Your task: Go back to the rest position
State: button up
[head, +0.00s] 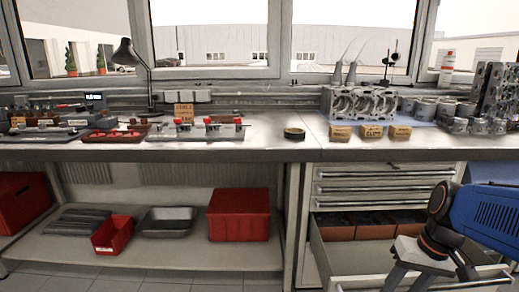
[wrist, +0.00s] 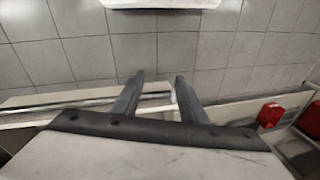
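My gripper (head: 410,277) is at the lower right in the head view, on the end of my blue arm, over the open drawer (head: 322,254) of the grey cabinet. Its fingers point downward. In the wrist view my gripper (wrist: 156,80) shows two dark fingers spread apart with nothing held between them. The pale drawer edge and a rail pass behind the fingers, with grey floor tiles beyond. Whether the fingers touch the drawer cannot be told.
Brown bins (head: 372,230) sit in the open drawer. A red crate (head: 238,214) stands on the lower shelf. Floor shows at lower left.

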jog(key=s+a+r+n+t+h, duration=0.1)
jog(key=s+a+r+t+h, duration=0.1)
jog(key=s+a+r+t, duration=0.1)
jog(key=shift+s+a+r+n+t, duration=0.15)
jog(key=shift+s+a+n+t, duration=0.3)
jog(key=shift+s, duration=0.3)
